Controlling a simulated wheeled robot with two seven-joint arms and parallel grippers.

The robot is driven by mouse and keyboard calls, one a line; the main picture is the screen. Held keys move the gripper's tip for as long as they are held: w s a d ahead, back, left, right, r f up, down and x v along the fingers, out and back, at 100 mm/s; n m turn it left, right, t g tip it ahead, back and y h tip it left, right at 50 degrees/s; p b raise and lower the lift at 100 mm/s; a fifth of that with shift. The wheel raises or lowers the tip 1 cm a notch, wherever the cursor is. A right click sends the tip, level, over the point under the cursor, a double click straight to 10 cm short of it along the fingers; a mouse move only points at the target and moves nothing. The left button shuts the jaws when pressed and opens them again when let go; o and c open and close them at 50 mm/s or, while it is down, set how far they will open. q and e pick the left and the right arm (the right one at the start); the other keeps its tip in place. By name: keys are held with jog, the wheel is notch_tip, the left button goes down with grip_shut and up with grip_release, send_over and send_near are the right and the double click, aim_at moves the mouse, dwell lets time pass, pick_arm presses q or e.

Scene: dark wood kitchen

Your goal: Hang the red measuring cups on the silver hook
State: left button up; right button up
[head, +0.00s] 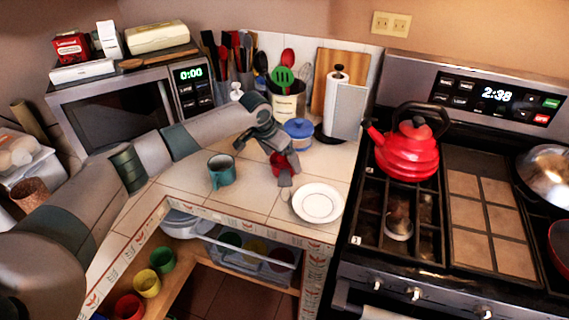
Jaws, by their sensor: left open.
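My left arm reaches in from the left over the counter. The jaws are open. A small red thing (285,179), which looks like the red measuring cups, is on the counter right at the fingertips. The gripper partly covers it, and I cannot tell whether the fingers touch it. I cannot make out the silver hook in this view. My right gripper is not in view.
A teal mug (222,171) stands left of the gripper and a white plate (318,203) lies right of it. The stove with a red kettle (407,152) is at right.

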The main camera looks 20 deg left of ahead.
pick_arm(q)
jog(key=shift+x, duration=1.15)
jog(key=c, duration=1.2)
